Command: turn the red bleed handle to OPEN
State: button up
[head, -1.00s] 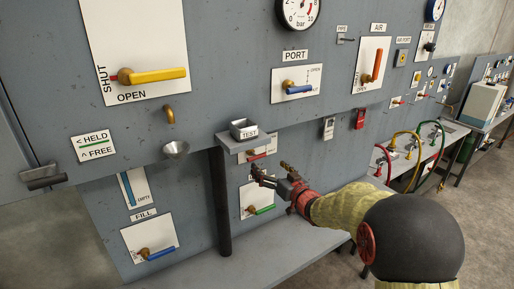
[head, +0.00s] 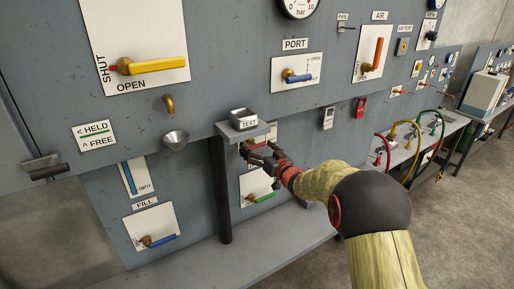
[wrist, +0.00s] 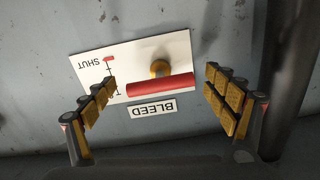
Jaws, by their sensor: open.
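The red bleed handle (wrist: 160,86) lies level across its white plate in the wrist view, with a brass hub (wrist: 160,68) behind it. The plate (wrist: 132,62) appears upside down; it reads SHUT beside a red mark, and the lower left end of its scale is partly hidden by a finger. A BLEED label (wrist: 153,109) sits beside the plate. My gripper (wrist: 163,98) is open, one finger left and one right of the handle, not visibly touching it. In the head view my gripper (head: 253,154) is under the TEST shelf and hides most of the bleed plate (head: 271,132).
The TEST shelf with a small tray (head: 243,117) overhangs my gripper. A dark post (head: 220,190) stands just left of it. A green handle (head: 261,198) is below, and a bench (head: 230,259) runs along the bottom.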

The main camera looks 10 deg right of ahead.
jog(key=shift+c, duration=0.8)
jog(key=c, duration=0.7)
jog(key=shift+c, duration=0.9)
